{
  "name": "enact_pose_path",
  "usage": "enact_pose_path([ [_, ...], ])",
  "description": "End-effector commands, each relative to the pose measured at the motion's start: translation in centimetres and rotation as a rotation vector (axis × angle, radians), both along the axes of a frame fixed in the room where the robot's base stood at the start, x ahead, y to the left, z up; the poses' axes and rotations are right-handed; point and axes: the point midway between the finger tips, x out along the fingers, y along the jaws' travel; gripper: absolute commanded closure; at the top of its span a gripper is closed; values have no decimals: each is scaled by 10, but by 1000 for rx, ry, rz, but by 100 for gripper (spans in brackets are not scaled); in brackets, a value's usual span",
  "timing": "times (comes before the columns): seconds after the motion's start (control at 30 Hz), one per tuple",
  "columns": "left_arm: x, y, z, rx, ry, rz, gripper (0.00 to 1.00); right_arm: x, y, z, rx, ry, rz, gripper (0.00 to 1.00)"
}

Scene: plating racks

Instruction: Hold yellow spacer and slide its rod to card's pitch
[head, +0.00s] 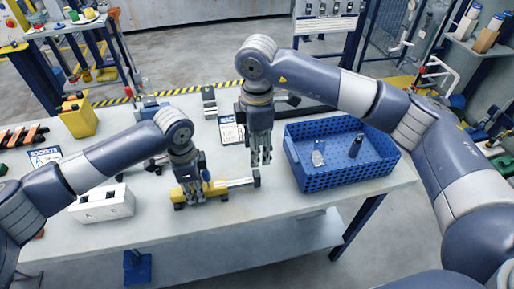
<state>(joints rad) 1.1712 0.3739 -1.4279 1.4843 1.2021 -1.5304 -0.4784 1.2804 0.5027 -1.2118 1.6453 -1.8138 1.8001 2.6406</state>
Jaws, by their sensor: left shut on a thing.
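The yellow spacer (216,188) lies on the table left of centre. Its paler rod (240,182) sticks out to the right and ends in a dark block (256,178). My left gripper (194,197) points down and is shut on the yellow spacer's body, partly hiding it. My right gripper (260,161) points down above the table, behind and near the rod's end, with no object visible in it. Its finger gap is too small to judge.
A blue perforated crate (310,180) with a clear item and a dark bottle stands on the right. A white socket block (103,207) and a sockets card (45,157) are on the left. The table front (225,222) is clear.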

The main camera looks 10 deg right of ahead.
Motion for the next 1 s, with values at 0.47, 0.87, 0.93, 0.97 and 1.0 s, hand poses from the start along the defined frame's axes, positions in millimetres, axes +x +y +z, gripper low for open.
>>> enact_pose_path([
  [0.47, 0, 0, 0, 0, 0, 0, 50, 0, 0, -1, 0, 0, 0, 55],
  [0.87, 1, -1, 47, -3, -3, -1, 50, 0, 0, 0, 0, 0, 0, 55],
  [0.93, 1, -1, 63, -2, -3, -1, 50, 0, 0, 0, 0, 0, 0, 55],
  [0.97, 1, 0, 69, -1, -3, -1, 50, 0, 0, 0, 0, 0, 0, 55],
  [1.0, 1, -1, 78, -2, -3, -1, 50, 0, 0, 0, 0, 0, 0, 55],
])
